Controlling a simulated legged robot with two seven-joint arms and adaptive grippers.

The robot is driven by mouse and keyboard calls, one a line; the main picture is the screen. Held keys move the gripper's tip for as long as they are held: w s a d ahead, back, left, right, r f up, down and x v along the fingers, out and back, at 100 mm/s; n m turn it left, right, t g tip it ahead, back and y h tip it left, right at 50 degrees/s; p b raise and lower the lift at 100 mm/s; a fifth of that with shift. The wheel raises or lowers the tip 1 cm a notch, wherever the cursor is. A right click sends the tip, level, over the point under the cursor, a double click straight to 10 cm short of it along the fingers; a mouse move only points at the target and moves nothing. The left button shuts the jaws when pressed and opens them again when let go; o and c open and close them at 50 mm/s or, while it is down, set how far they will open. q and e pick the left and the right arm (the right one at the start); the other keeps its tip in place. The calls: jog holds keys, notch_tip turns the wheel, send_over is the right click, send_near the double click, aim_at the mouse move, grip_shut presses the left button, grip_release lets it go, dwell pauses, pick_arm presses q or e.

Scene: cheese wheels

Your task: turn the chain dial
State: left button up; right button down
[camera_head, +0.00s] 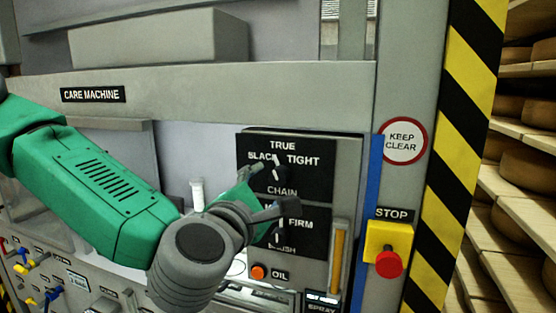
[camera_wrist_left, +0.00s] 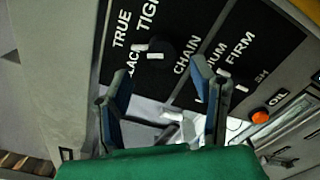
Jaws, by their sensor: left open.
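The chain dial (camera_head: 276,174) is a dark knob with a white mark on a black panel labelled TRUE, SLACK, TIGHT and CHAIN. In the head view its mark points up and slightly left, near TRUE. My left gripper (camera_head: 274,190) is open in front of the panel and partly covers the dial and the panel below. In the left wrist view the dial (camera_wrist_left: 161,48) lies ahead of the open fingers (camera_wrist_left: 158,82), between their lines and above their tips. Nothing is between the fingers. My right gripper is not in view.
A second dial (camera_wrist_left: 233,84) with a FIRM label sits just below the chain panel. An orange OIL button (camera_head: 258,272) is under it. A red STOP button (camera_head: 388,263) on yellow is at right. Cheese shelves (camera_head: 520,190) stand beyond the striped post (camera_head: 455,150).

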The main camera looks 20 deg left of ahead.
aim_at(277, 179)
pick_arm(q)
jog(key=w, duration=0.2)
jog(key=w+p, duration=0.1)
jog(key=w, duration=0.3)
jog(key=shift+w+d+f, duration=0.1)
jog(key=shift+w+d, duration=0.05)
jog(key=shift+d, duration=0.15)
jog(key=shift+a, duration=0.1)
jog(key=shift+c, duration=0.3)
